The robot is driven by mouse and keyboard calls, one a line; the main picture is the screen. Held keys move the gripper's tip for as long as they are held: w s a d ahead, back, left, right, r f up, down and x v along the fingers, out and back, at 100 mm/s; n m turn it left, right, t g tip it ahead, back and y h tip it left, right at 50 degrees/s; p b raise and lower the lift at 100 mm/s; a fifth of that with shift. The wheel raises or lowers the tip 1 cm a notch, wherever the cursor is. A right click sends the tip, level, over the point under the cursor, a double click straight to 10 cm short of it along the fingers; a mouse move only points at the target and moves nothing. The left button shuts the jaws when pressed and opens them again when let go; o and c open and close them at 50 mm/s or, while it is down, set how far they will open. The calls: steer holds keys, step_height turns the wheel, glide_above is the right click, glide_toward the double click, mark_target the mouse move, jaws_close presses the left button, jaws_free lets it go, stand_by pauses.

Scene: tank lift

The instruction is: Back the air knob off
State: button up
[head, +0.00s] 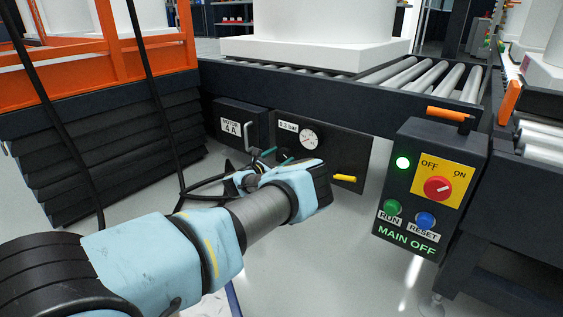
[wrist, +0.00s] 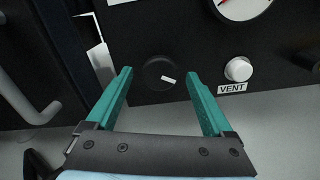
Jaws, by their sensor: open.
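The air knob (wrist: 158,72) is a round black knob with a white pointer mark on a dark panel. The mark points right and slightly down in the wrist view. My gripper (wrist: 160,88) is open, with one teal finger on each side of the knob in that view. I see no contact, and the depth between fingertips and knob is hard to judge. In the head view my gripper (head: 270,156) is at the air panel (head: 350,152), below and left of the round gauge (head: 308,139); my wrist hides part of the panel.
A white VENT button (wrist: 238,69) sits right of the knob. A yellow lever (head: 344,178) sticks out at the panel's lower right. Left is the motor box (head: 241,125) with its handle. The MAIN OFF control box (head: 432,190) stands right, and the roller conveyor (head: 400,75) runs above.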

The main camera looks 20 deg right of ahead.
steer(key=shift+w+d, duration=0.2)
steer(key=shift+d, duration=0.2)
jaws_close()
stand_by(0.5)
